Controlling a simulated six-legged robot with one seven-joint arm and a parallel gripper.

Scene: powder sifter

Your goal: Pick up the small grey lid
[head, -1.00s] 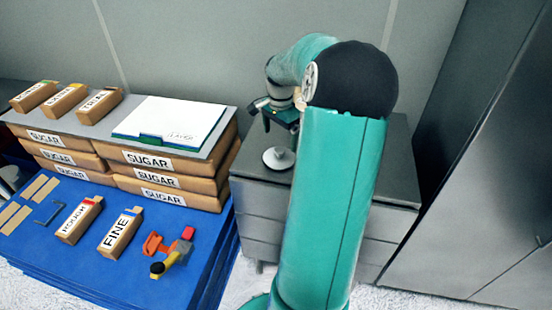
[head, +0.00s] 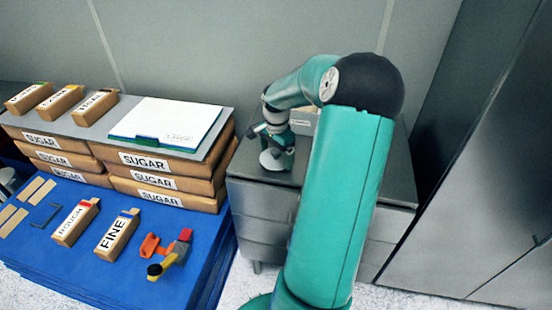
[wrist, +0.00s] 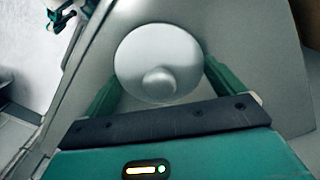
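The small grey lid (wrist: 158,55) is a round disc with a knob in its middle. It lies on the grey cabinet top (wrist: 250,60). In the head view the lid (head: 267,161) shows only in part, below my gripper (head: 277,157). In the wrist view my gripper (wrist: 161,72) is open, with one green finger on each side of the lid and nothing held. I cannot tell how far above the lid the fingertips are.
Stacked sugar sacks (head: 160,180) with a grey board and a white clipboard (head: 165,122) stand left of the cabinet. A blue table (head: 120,280) holds boxes and an orange-and-yellow tool (head: 168,255). A tall grey cabinet (head: 480,180) stands at right.

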